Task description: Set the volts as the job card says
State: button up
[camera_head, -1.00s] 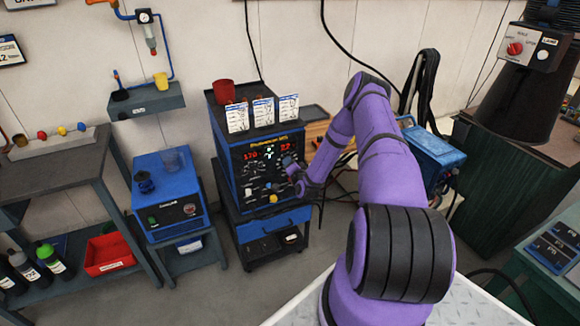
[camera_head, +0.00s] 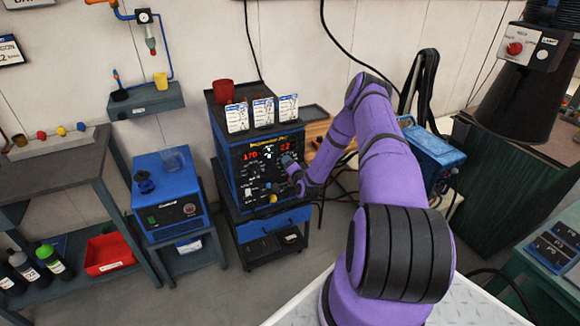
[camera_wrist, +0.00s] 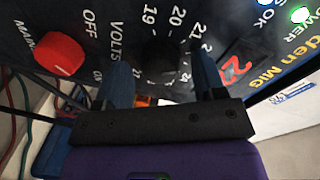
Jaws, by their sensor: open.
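The blue and black welding machine (camera_head: 222,130) stands on a cart, its front panel showing two red readouts. The left readout (camera_head: 251,154) looks like 170; the right one is too small to read surely. My gripper (camera_head: 290,164) is at the panel's right side. In the wrist view the black volts knob (camera_wrist: 160,56) sits in a printed scale with 19, 20 and 21 visible. My open gripper (camera_wrist: 163,82) has one finger on each side of this knob; contact cannot be told. Three white cards (camera_head: 263,112) stand on top of the machine, their writing too small to read.
A red knob (camera_wrist: 58,53) marked OFF is left of the volts knob in the wrist view. A red cup (camera_head: 223,91) stands on the machine. A blue unit (camera_head: 172,196) stands to its left, and a workbench (camera_head: 60,170) further left.

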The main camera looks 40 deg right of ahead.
jog(key=f+v, duration=0.1)
jog(key=v, duration=0.9)
jog(key=shift+s+r, duration=0.45)
jog(key=shift+r, duration=0.05)
